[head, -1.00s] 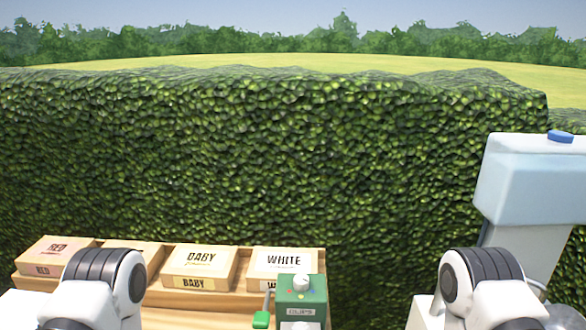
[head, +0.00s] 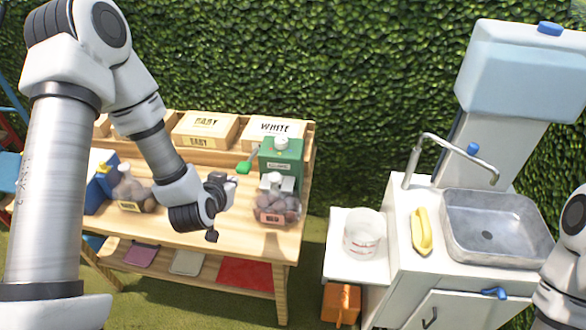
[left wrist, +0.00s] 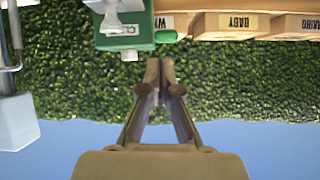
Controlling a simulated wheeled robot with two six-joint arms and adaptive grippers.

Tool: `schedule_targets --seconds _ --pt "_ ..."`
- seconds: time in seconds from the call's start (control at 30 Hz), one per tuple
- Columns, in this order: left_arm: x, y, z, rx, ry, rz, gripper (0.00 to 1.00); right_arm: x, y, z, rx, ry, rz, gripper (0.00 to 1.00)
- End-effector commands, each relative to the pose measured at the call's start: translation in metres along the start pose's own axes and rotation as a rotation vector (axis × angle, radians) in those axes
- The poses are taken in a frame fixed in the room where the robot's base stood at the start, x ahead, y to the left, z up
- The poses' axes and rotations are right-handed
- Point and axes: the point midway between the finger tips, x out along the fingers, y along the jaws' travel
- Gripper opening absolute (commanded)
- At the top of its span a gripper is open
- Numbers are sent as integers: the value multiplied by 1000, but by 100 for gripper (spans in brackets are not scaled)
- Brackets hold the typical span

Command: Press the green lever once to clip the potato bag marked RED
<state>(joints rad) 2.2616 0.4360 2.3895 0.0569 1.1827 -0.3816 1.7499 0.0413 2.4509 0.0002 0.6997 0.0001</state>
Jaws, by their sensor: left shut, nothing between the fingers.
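The green clip machine (head: 281,157) stands at the right end of the wooden bench, and its green lever (head: 243,167) sticks out to the left. A netted potato bag (head: 277,206) with a reddish label sits right in front of the machine; the label is too small to read surely. My left gripper (head: 222,196) is shut and empty, above the bench, left of the bag and nearer than the lever, apart from both. The left wrist view looks upside down: the shut fingers (left wrist: 160,80) are below the machine (left wrist: 125,28) and lever (left wrist: 166,36). My right gripper is out of view.
Boxes marked BABY (head: 204,130) and WHITE (head: 276,131) line the bench's back. A sink (head: 490,228), a white bucket (head: 365,233) and a yellow object (head: 421,231) are at the right.

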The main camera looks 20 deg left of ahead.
Motion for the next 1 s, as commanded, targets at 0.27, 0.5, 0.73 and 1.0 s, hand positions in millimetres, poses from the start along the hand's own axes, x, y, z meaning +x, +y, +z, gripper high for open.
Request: schedule_targets --seconds 0.27,0.5,0.73,1.0 --pt "-14 -10 -60 -74 106 -6 0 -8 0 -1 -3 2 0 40" --pt "-13 -10 -60 -72 103 -5 0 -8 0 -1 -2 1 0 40" --pt "9 -10 -63 -69 102 -5 0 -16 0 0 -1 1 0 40" --pt "67 -10 -70 -68 102 -5 0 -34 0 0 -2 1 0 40"
